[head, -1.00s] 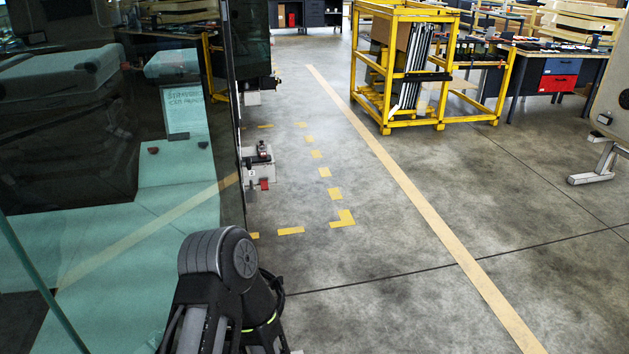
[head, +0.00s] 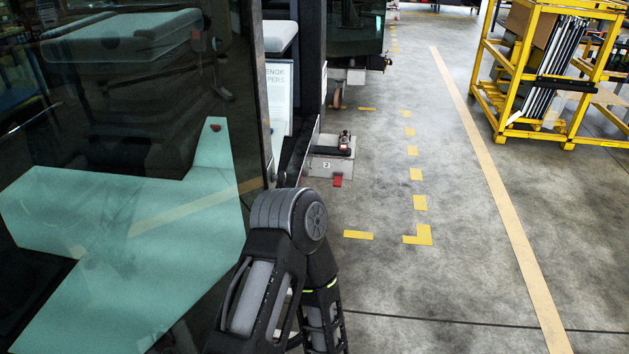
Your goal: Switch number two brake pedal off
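A pale grey trolley block marked with the number 2 (head: 326,165) sits on the floor beside the cab, just left of the yellow dashed line. A small red pedal (head: 337,181) sticks out low at its front right. A dark fitting with a red part (head: 344,143) stands on top of the block. One of my arms rises from the bottom of the view, and its rounded grey joint is below and left of the pedal, apart from it in the picture. No gripper can be made out; any gripper beyond the joint is hidden.
The cab's large glass panel (head: 120,220) fills the left side, close to my arm. Another wheel (head: 336,97) stands farther back. A yellow rack (head: 500,90) is at the back right. The grey floor (head: 460,270) to the right is clear.

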